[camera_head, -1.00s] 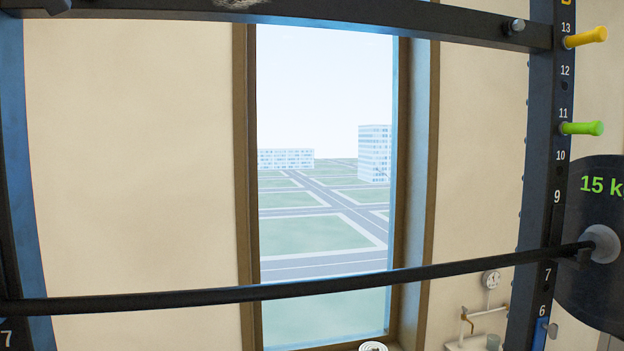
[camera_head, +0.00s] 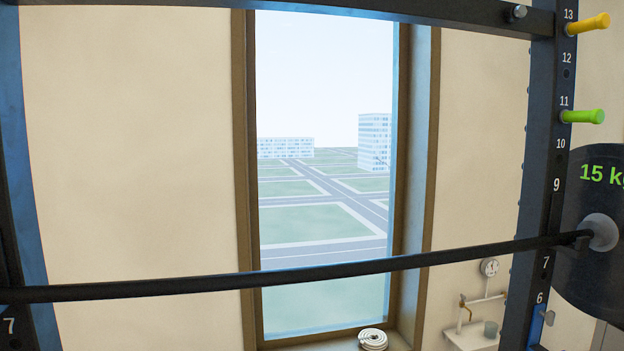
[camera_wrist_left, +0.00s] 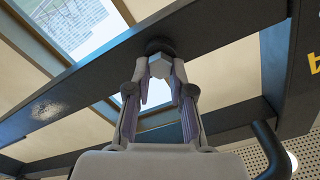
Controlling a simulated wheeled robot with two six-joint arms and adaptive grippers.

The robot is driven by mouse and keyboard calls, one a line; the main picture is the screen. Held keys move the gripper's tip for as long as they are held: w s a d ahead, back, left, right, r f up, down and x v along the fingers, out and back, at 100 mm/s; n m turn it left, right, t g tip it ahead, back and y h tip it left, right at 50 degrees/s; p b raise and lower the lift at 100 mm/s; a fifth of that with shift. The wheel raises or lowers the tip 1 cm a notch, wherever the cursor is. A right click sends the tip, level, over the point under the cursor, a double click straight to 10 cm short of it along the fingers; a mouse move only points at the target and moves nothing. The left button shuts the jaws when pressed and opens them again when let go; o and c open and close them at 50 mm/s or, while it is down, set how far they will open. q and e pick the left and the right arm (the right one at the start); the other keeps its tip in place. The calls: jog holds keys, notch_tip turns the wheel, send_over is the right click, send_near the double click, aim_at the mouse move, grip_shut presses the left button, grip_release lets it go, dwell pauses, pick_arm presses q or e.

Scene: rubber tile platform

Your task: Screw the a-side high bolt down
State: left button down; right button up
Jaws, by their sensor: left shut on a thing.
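In the left wrist view my left gripper (camera_wrist_left: 161,72) is shut on a pale, faceted bolt head (camera_wrist_left: 160,67). A dark round collar (camera_wrist_left: 158,46) sits just beyond the bolt head, against a dark steel beam (camera_wrist_left: 215,28). The fingers are on either side of the head, and the bolt's shank is hidden. In the head view a silver bolt (camera_head: 517,12) shows on the dark upper beam (camera_head: 440,14) near the right upright. I cannot tell whether it is the gripped bolt. Neither gripper shows in the head view.
A black barbell (camera_head: 330,273) crosses the rack, with a 15 kg plate (camera_head: 590,240) at right. Yellow (camera_head: 592,23) and green (camera_head: 583,117) pegs stick out of the numbered right upright (camera_head: 540,190). A window (camera_head: 325,180) and a small wall sink (camera_head: 478,335) lie behind.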

pick_arm(q)
jog(key=shift+s+a+r+n, duration=0.1)
jog(key=shift+r+n, duration=0.1)
jog(key=shift+n, duration=0.3)
jog(key=c, duration=1)
grip_release()
jog(key=shift+c, duration=0.2)
jog(key=shift+o, duration=0.5)
jog(key=shift+w+f, duration=0.25)
jog(key=shift+w, duration=0.2)
jog(key=n, duration=0.2)
jog(key=s+n, duration=0.1)
jog(key=n, duration=0.1)
jog(key=s+n+b, duration=0.1)
jog(key=n, duration=0.2)
jog(key=shift+s+r, duration=0.1)
jog(key=shift+s, duration=0.1)
